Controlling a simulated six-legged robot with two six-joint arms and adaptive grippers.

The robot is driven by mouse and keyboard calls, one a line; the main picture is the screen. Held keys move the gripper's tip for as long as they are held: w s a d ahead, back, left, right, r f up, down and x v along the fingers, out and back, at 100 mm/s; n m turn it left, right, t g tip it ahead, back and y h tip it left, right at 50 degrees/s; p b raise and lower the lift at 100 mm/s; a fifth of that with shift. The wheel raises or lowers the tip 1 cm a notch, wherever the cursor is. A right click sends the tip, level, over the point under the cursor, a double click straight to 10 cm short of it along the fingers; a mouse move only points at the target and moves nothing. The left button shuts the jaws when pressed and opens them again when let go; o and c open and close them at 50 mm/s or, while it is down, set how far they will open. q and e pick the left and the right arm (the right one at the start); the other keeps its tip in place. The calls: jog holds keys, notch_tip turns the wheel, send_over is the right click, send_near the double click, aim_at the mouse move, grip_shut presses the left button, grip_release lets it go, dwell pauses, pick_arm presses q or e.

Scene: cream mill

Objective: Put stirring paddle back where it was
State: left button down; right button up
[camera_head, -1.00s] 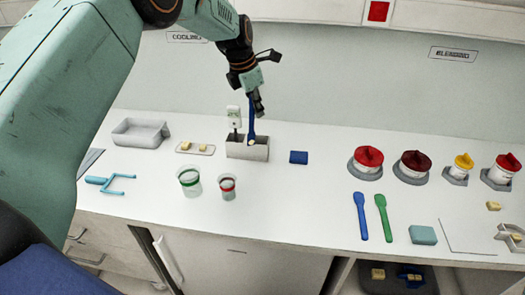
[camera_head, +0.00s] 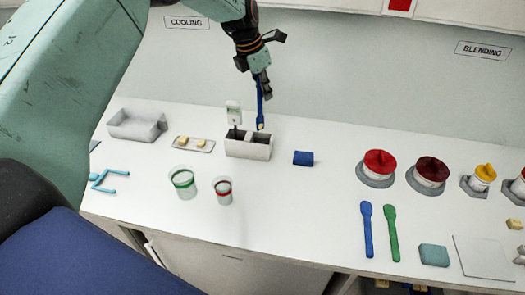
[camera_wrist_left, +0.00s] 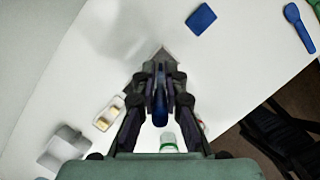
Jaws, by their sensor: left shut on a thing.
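My left gripper (camera_head: 261,86) is shut on a dark blue stirring paddle (camera_head: 260,108), which hangs below the fingers with a pale cream-coloured lower end. The paddle's end is just above the grey two-compartment holder (camera_head: 238,147), over its right part, and appears clear of it. In the left wrist view the blue paddle (camera_wrist_left: 160,105) shows between the fingers (camera_wrist_left: 160,82), and much of the holder is hidden behind the gripper. My right gripper is not in view.
A white device (camera_head: 233,112) stands at the holder's left part. A blue block (camera_head: 303,158) lies to its right, a tray with pale pieces (camera_head: 205,145) to its left. Two clear cups (camera_head: 183,185) (camera_head: 223,193) stand in front. Blue (camera_head: 367,228) and green spatulas (camera_head: 391,230) lie at right.

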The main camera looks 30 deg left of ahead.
aim_at(262, 110)
pick_arm(q)
jog(key=f, duration=0.4)
jog(key=shift+s+f+p, duration=0.3)
jog(key=shift+s+p, duration=0.05)
jog(key=shift+s, duration=0.05)
notch_tip(262, 110, down, 5)
jog(key=shift+w+r, duration=0.1)
jog(key=shift+w, duration=0.05)
jog(key=shift+w+f, duration=0.25)
jog(key=shift+f, duration=0.15)
jog(key=c, duration=1.6)
grip_release()
jog(key=shift+w+d, duration=0.15)
jog(key=shift+d, duration=0.1)
jog(key=shift+o, duration=0.9)
jog(key=shift+s+a+r, duration=0.2)
jog(key=shift+s+a, duration=0.05)
jog(key=shift+s, duration=0.1)
jog(key=shift+w+r, duration=0.2)
jog(key=shift+r, duration=0.4)
jog(key=v, duration=0.9)
jog(key=shift+s, duration=0.3)
jog(key=shift+r+b, duration=0.3)
jog(key=shift+r, duration=0.45)
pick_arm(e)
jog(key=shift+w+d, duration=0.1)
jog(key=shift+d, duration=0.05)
